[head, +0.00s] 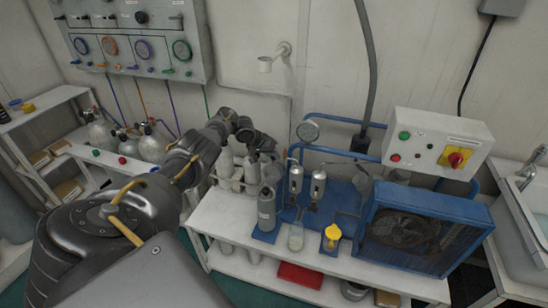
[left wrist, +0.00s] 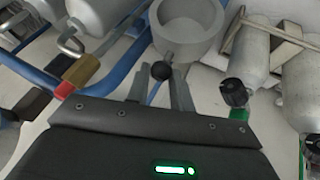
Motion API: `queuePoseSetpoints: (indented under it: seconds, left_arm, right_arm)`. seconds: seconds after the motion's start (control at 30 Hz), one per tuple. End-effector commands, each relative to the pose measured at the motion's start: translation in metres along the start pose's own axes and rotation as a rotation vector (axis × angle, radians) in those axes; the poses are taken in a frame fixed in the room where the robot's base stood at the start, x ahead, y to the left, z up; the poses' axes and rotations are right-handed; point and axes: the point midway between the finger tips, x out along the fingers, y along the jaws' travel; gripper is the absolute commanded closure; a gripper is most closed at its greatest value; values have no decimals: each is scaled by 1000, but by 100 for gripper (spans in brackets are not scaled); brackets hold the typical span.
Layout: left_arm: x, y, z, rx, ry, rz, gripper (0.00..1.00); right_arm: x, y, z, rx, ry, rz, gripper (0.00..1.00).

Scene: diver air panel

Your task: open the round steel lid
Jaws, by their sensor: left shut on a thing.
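The round steel part (left wrist: 188,28) is at the top middle of the left wrist view, with a thick pale rim around a recessed grey face. I cannot tell whether this face is the lid or an open inside. A dark ball knob (left wrist: 160,71) stands at its near edge. My left gripper (left wrist: 160,88) has its two fingers at the knob, one on each side, and is shut on it. In the head view my left gripper (head: 265,152) is above the back of the white bench, near a grey canister (head: 267,208); the lid is hidden there. My right gripper is not in view.
Grey cylinders (left wrist: 245,55) with black valve knobs stand close on the right in the wrist view. Blue pipe (left wrist: 118,62) and a brass valve (left wrist: 82,69) are close on the left. A blue caged fan unit (head: 420,230) fills the bench's right side.

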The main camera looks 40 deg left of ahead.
Motion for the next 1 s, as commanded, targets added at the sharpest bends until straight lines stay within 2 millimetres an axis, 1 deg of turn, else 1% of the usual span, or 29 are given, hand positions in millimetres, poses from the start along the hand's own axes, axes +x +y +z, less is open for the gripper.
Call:
queuePoseSetpoints:
  seconds: [0.03, 0.5, 0.53, 0.67, 0.7, 1.0]
  left_arm:
    - [-2, -2, -5, -3, 12, -4, 100]
    - [0, 2, -8, 2, 11, -3, 100]
    - [0, 2, -8, 2, 11, -3, 75]
    - [1, 2, -6, 3, 7, -2, 58]
    - [2, 2, -6, 3, 6, -2, 56]
    - [0, 2, -4, 4, 2, -1, 56]
  right_arm:
    - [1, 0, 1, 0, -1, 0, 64]
    - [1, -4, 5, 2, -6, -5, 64]
    - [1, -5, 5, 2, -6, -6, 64]
    - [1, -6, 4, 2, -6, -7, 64]
    - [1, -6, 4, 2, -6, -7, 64]
    - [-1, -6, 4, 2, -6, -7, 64]
